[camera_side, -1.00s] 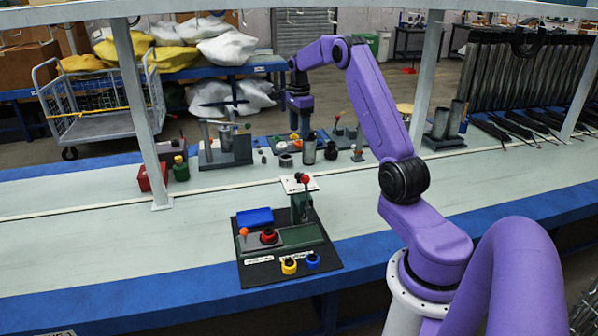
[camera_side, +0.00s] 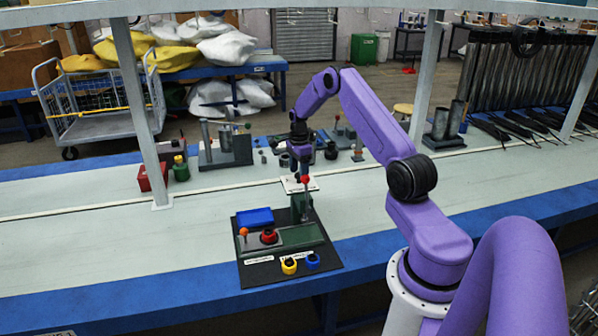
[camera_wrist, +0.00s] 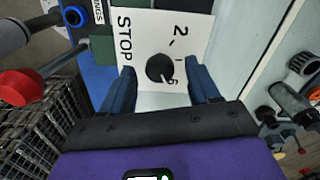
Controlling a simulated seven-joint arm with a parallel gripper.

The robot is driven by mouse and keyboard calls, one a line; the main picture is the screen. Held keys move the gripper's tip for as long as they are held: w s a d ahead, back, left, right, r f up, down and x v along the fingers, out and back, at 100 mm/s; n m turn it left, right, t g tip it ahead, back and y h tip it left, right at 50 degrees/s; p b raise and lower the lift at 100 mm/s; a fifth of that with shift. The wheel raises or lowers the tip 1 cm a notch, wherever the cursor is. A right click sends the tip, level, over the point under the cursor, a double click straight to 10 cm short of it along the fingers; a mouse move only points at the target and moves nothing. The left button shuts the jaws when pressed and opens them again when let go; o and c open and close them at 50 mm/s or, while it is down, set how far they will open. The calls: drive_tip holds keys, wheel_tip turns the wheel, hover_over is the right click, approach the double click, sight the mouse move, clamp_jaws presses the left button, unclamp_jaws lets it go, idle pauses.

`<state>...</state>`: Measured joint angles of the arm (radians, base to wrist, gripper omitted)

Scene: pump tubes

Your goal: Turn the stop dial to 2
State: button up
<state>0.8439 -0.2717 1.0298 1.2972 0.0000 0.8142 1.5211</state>
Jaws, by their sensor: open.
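The stop dial (camera_wrist: 160,68) is a round black knob on a white plate (camera_wrist: 143,20) printed with STOP, a 2, tick marks and another, partly hidden figure. I cannot tell where its pointer stands. My gripper (camera_wrist: 163,84) is open, with one blue finger on each side of the dial's lower area in the wrist view. No contact shows. In the side view my gripper (camera_side: 299,168) is just above the white plate (camera_side: 290,184), and the dial itself is hidden or too small to make out.
A lever with a red knob (camera_side: 305,180) stands close beside the plate; the knob also shows in the wrist view (camera_wrist: 20,87). In front are an orange-knobbed lever (camera_side: 243,232), a red knob (camera_side: 269,237), a blue tray (camera_side: 255,217), and yellow (camera_side: 289,266) and blue (camera_side: 312,261) rings.

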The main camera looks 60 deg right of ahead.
drive_tip(key=shift+f, duration=0.3)
drive_tip(key=c, duration=1)
drive_tip(key=shift+c, duration=0.2)
